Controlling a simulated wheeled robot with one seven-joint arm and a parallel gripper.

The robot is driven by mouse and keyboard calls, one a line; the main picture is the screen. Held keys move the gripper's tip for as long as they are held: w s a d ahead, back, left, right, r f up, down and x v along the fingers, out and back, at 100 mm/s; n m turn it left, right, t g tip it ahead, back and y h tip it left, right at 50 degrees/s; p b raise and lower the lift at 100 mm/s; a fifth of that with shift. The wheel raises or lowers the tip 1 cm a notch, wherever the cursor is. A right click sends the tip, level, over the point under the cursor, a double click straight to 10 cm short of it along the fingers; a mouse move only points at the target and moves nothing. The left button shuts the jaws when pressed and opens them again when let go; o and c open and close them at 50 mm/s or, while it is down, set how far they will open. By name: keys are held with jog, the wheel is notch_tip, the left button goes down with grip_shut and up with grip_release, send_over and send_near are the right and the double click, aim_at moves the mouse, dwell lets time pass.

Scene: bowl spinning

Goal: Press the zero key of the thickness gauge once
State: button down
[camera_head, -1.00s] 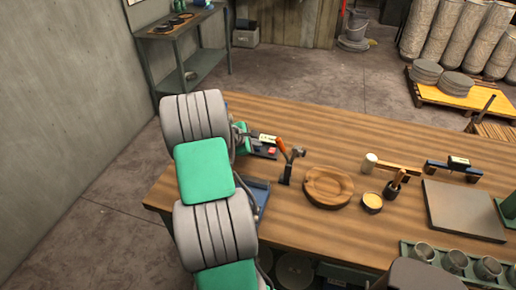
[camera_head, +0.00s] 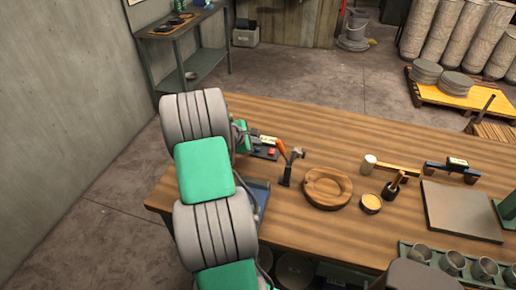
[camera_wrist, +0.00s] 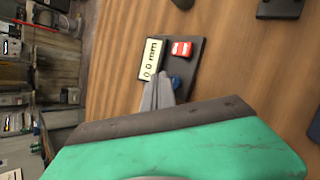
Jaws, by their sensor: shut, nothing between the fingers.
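The gauge (camera_head: 264,155) is a dark plate near the table's far left edge, partly behind my arm in the head view. My gripper (camera_wrist: 163,82) is shut and empty. In the head view my arm hides the fingers.
A wooden bowl (camera_head: 327,188), a small cup (camera_head: 371,203), a mallet (camera_head: 385,165) and a dark bridge-shaped device (camera_head: 453,168) lie farther right. The table's far middle is clear.

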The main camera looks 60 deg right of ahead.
aim_at(256, 150)
jog(key=shift+r+p, duration=1.85)
jog(key=shift+r, duration=0.65)
